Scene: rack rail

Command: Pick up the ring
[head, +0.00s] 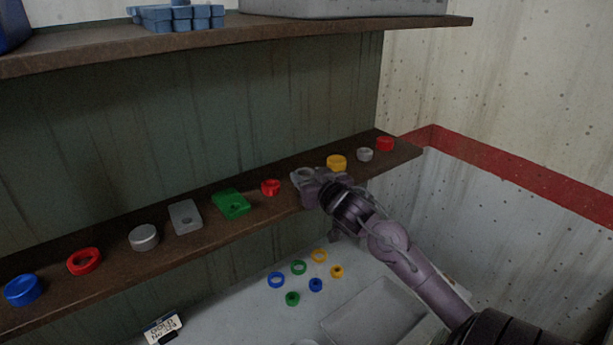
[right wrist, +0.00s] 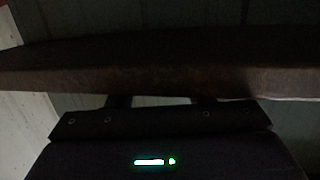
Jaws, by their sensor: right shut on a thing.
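My right gripper (head: 306,181) is at the front edge of the lower shelf, shut on a grey ring (head: 303,173) that shows just past its fingers. The fingers hide part of the ring, and I cannot tell whether it still touches the shelf. In the right wrist view the gripper (right wrist: 162,101) is dark against the shelf edge, and the ring is hidden there. Other rings on the shelf are a small red one (head: 270,187) to the left and a yellow one (head: 336,162) to the right. My left gripper is not in view.
The lower shelf (head: 230,234) also holds a green block (head: 231,204), a grey block (head: 186,217), a silver round piece (head: 144,237), and red and blue rings. Several small coloured rings lie on the pale surface below, near a shallow tray (head: 373,311). An upper shelf (head: 300,27) hangs above.

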